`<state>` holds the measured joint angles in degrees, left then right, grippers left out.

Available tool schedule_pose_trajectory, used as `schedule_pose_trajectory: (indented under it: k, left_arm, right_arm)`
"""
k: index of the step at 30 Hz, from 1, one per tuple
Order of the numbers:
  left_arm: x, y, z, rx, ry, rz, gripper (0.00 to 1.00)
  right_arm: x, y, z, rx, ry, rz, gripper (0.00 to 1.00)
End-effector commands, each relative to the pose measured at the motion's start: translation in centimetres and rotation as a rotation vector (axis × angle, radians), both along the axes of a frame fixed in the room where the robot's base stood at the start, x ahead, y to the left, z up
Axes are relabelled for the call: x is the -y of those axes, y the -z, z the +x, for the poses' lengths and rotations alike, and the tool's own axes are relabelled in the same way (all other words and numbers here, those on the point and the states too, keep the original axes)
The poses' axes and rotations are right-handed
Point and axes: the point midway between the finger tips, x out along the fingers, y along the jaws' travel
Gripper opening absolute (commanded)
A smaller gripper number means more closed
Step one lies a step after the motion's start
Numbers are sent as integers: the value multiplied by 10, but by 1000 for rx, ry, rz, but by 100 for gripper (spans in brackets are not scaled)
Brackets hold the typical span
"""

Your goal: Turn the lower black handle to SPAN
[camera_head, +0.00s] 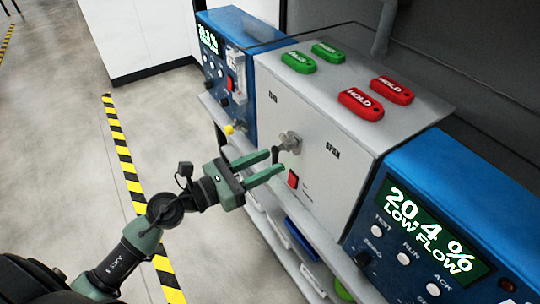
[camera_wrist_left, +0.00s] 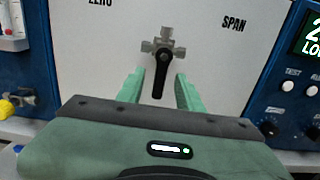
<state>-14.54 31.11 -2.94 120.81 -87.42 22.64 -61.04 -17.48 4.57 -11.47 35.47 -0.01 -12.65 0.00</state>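The black handle (camera_wrist_left: 161,76) hangs straight down from a metal valve fitting (camera_wrist_left: 164,42) on the front of the grey box. The handle also shows in the head view (camera_head: 276,155). In the wrist view the SPAN label (camera_wrist_left: 233,25) is up and right of it, and the ZERO label (camera_wrist_left: 101,3) is up and left. My left gripper (camera_head: 276,162) is open in front of the panel, one finger on each side of the handle, with gaps to both. I cannot tell how deep the handle is between the fingers. My right gripper is not in view.
Blue analysers stand on both sides, the right one (camera_head: 450,190) reading 20.4 % LOW FLOW. Green tags (camera_head: 298,62) and red HOLD tags (camera_head: 361,104) lie on the box top. A shelf with bins is underneath.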

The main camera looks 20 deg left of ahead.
Motion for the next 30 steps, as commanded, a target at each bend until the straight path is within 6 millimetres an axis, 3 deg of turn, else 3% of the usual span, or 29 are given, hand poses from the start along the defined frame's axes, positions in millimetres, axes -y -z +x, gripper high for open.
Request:
schedule_pose_trajectory:
  k: [12,13,17,30]
  left_arm:
    - [9,1,10,-1,0,-1,36]
    - [8,1,10,-1,0,-1,34]
    - [8,1,10,-1,0,-1,0]
    - [9,-1,9,-35,-1,-44,0]
  right_arm:
    - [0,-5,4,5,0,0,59]
    - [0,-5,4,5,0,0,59]
    - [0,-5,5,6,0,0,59]
    - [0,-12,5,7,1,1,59]
